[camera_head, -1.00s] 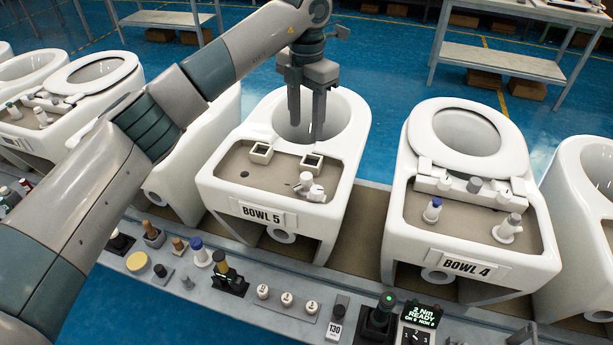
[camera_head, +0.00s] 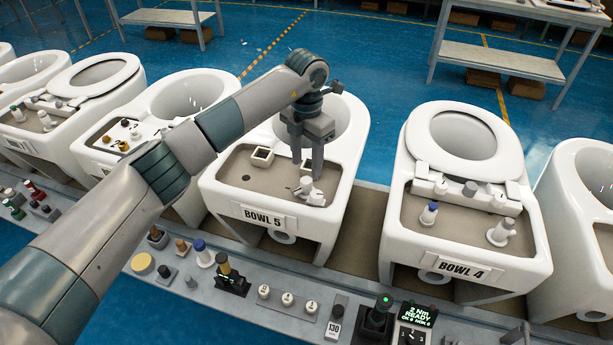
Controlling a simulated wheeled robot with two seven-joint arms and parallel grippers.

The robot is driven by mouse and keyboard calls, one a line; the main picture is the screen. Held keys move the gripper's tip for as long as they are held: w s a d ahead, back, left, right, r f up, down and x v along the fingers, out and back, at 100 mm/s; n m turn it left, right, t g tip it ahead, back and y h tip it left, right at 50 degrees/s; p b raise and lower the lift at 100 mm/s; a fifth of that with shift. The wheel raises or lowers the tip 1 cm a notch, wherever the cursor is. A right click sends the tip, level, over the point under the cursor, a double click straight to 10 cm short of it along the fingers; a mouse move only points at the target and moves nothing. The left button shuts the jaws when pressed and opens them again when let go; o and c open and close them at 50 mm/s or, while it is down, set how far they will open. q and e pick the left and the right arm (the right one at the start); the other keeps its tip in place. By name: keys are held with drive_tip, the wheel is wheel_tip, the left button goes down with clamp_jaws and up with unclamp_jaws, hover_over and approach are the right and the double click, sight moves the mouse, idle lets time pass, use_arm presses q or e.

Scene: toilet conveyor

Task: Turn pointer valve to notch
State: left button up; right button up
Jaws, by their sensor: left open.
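A white valve (camera_head: 310,194) stands on the beige deck of the toilet labelled BOWL 5 (camera_head: 232,217), at the deck's right side. Its pointer and notch are too small to make out. My left gripper (camera_head: 306,168) points down just above the valve, with its fingers apart and nothing between them. I cannot tell whether a fingertip touches the valve. My right gripper is not in view.
BOWL 4 (camera_head: 462,266) stands to the right. A grey ledge (camera_head: 300,322) in front holds several tools, knobs and a small lit display (camera_head: 417,314).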

sight(306, 180)
use_arm(q)
wheel_tip(306, 180, down, 6)
drive_tip(key=shift+r+p, duration=0.25)
drive_tip(key=shift+p, duration=0.55)
drive_tip(key=shift+f, duration=1)
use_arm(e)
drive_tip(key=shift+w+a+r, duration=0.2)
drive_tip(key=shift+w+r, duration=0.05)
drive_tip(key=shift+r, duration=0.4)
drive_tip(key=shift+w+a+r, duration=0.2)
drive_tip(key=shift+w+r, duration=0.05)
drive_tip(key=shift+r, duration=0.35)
use_arm(q)
drive_tip(key=shift+c, duration=0.6)
drive_tip(key=c, duration=0.9)
